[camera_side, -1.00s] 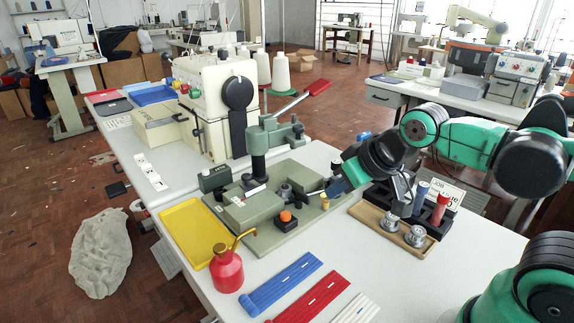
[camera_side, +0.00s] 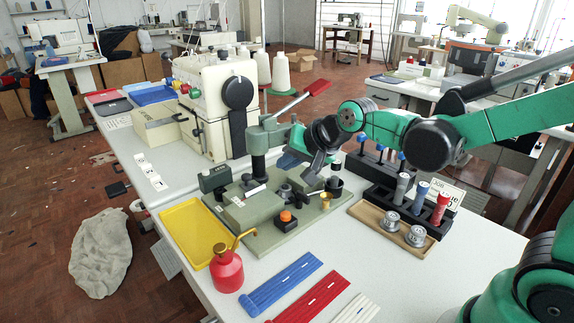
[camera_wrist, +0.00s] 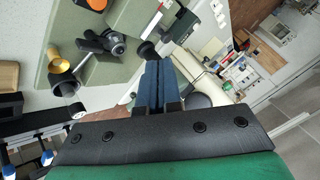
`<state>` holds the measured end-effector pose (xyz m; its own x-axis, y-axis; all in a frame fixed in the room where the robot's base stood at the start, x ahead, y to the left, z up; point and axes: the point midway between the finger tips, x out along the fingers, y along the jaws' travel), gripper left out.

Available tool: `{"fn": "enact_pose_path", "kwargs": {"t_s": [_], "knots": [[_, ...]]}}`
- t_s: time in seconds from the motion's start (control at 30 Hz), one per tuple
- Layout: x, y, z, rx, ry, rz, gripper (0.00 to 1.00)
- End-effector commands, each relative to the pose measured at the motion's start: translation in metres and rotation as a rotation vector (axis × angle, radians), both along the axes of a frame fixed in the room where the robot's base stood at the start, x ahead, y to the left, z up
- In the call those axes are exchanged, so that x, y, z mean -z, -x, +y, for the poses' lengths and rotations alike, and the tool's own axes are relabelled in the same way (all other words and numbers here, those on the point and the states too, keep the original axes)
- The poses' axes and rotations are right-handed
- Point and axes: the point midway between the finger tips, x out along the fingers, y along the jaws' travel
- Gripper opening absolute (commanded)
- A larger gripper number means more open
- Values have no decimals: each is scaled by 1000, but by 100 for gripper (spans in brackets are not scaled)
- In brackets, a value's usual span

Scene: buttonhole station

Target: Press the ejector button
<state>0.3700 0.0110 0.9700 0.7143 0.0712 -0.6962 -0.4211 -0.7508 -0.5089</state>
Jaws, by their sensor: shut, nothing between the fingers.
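The orange button (camera_side: 285,216) sits on a small black box at the front of the green fixture plate (camera_side: 262,241). Part of an orange cap (camera_wrist: 96,4) shows at the top edge of the wrist view. My gripper (camera_side: 281,163) is shut and empty, its blue fingers together over the back part of the plate, beside the press column. It is behind the orange button and apart from it. In the wrist view the closed fingertips (camera_wrist: 158,62) appear close to a dark round knob (camera_wrist: 147,50); I cannot tell if they touch.
The press column (camera_side: 258,150) with its red-handled lever (camera_side: 317,87) stands beside my gripper. A brass cup (camera_side: 325,202) and black fittings are on the plate. To the right are a wooden tray (camera_side: 374,219) with metal bobbins and a black spool rack. A red oil can (camera_side: 227,272) stands in front.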

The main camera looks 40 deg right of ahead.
Motion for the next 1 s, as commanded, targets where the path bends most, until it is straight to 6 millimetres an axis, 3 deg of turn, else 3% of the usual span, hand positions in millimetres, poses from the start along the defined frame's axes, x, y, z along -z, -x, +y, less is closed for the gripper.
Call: {"fn": "enact_pose_path", "kwargs": {"t_s": [0.23,0.7,1.0], "knots": [[13,-1,0,-1,2,1,0],[75,-1,0,-1,2,1,0],[88,0,0,-1,2,1,0]]}}
